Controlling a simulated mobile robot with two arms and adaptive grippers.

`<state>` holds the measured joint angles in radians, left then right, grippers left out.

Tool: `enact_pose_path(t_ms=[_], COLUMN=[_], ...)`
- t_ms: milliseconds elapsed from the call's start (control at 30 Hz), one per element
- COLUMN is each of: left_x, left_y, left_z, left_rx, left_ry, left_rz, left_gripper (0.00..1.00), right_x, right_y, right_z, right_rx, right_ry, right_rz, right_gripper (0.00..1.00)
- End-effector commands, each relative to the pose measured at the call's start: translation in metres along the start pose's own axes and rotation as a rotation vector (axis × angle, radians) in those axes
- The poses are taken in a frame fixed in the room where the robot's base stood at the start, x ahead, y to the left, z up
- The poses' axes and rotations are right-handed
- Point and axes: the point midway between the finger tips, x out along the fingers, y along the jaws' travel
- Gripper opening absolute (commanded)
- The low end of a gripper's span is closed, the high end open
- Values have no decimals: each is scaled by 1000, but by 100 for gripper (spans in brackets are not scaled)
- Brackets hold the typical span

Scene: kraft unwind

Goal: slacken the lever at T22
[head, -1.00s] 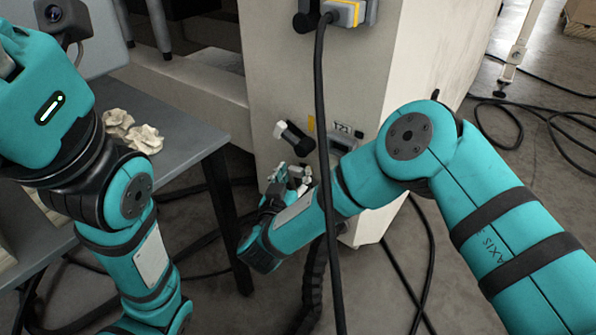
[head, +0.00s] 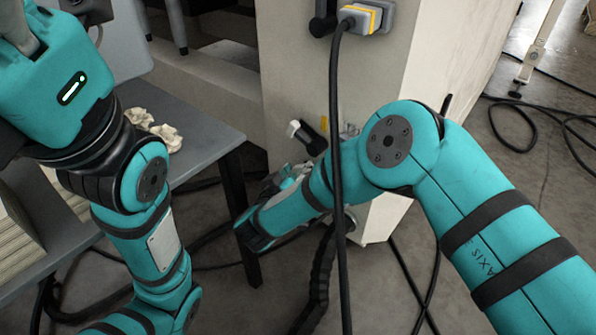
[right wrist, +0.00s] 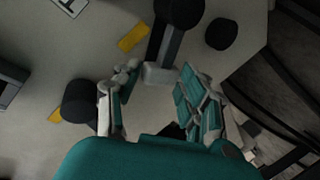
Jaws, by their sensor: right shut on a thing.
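A lever (head: 312,140) with a black body and a pale end sticks out from the cream cabinet. In the right wrist view its black shaft (right wrist: 175,40) ends in a grey block between my fingertips. My right gripper (head: 288,178) is at the cabinet just below and left of the lever, partly hidden by its own wrist. In the right wrist view the right gripper (right wrist: 158,88) has a finger on each side of the grey block and is shut on the lever. Contact is hard to see.
A black cable (head: 336,180) hangs from a plug (head: 366,18) in front of my right arm. Black knobs (right wrist: 80,100) (right wrist: 222,34) and a yellow tag (right wrist: 133,37) sit near the lever. A grey table (head: 205,140) with crumpled pale pieces stands left. Cables lie across the floor.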

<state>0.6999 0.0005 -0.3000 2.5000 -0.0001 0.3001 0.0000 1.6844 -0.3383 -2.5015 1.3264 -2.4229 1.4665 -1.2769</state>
Motion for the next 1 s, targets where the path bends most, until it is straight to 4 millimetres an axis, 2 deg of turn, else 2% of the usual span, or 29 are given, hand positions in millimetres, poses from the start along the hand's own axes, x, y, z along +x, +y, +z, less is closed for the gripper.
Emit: enact_pose_path(t_ms=[133, 167, 333, 800, 1000], left_x=[0, 0, 0, -1, -9], left_y=[0, 0, 0, 0, 2], left_z=[0, 0, 0, 0, -3], left_rx=[0, 0, 0, -1, 0], left_ry=[0, 0, 0, -2, -1], left_rz=[0, 0, 0, -3, -1], left_gripper=[68, 68, 68, 68, 68], right_x=[0, 0, 0, 0, -2], right_y=[1, 1, 0, 1, 8], right_z=[1, 1, 1, 1, 6], right_rx=[-2, -2, -1, 7, 125], right_ry=[-1, -1, -1, 3, 49], right_rz=[2, 2, 1, 0, 1], right_gripper=[0, 44, 65, 65, 65])
